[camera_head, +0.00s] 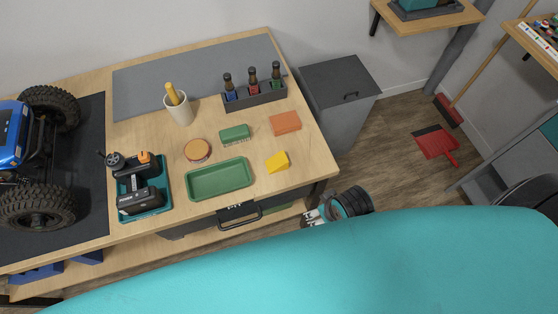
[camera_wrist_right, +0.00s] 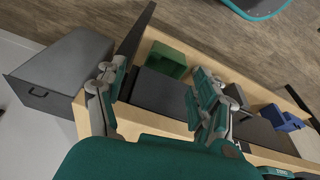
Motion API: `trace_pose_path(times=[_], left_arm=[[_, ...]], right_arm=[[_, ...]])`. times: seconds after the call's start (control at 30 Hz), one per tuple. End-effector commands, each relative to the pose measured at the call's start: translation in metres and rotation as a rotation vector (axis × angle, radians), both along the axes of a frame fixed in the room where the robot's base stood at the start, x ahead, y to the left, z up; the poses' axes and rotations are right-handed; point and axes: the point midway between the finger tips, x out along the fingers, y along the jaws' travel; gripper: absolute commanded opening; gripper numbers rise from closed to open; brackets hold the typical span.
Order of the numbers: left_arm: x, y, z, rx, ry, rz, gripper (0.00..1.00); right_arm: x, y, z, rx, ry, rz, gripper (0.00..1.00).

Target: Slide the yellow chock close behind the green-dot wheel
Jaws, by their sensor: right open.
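The yellow chock (camera_head: 277,162) sits on the wooden workbench near its front right corner in the head view, right of the green tray. The blue crawler (camera_head: 10,140) stands on a dark mat at the far left, cut off by the frame edge. Two of its black wheels show, a far one (camera_head: 50,108) and a near one (camera_head: 36,206); I cannot make out a green dot on either. My right gripper (camera_head: 311,218) is off the bench's front edge, below and right of the chock, apart from it. In the wrist view its fingers (camera_wrist_right: 158,78) are spread and empty. My left gripper is out of view.
A drawer handle (camera_head: 240,217) juts from the bench front.

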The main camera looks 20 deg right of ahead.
Motion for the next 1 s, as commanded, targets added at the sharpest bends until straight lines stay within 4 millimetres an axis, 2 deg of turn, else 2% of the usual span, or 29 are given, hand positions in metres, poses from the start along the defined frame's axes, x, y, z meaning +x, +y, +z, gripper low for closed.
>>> trace_pose_path(times=[0.03,0.17,0.3,0.5,0.73,0.9,1.0], left_arm=[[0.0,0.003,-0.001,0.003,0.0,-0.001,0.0],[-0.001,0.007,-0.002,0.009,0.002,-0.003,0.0],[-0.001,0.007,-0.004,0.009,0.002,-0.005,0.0],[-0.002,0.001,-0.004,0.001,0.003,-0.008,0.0],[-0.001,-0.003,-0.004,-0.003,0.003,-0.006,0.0],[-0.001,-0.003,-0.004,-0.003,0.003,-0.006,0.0],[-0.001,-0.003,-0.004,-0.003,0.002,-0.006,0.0]], right_arm=[[0.002,0.001,0.015,0.003,-0.011,0.007,0.69],[0.009,0.009,0.053,0.017,-0.032,0.042,0.69],[0.025,0.033,0.095,0.052,-0.059,0.175,0.69],[0.048,0.067,0.117,0.08,-0.065,0.393,0.69],[0.079,0.097,0.132,0.066,-0.057,0.674,0.69],[0.109,0.11,0.148,0.0,-0.018,0.95,0.69],[0.131,0.106,0.162,-0.07,0.037,1.131,0.69]])
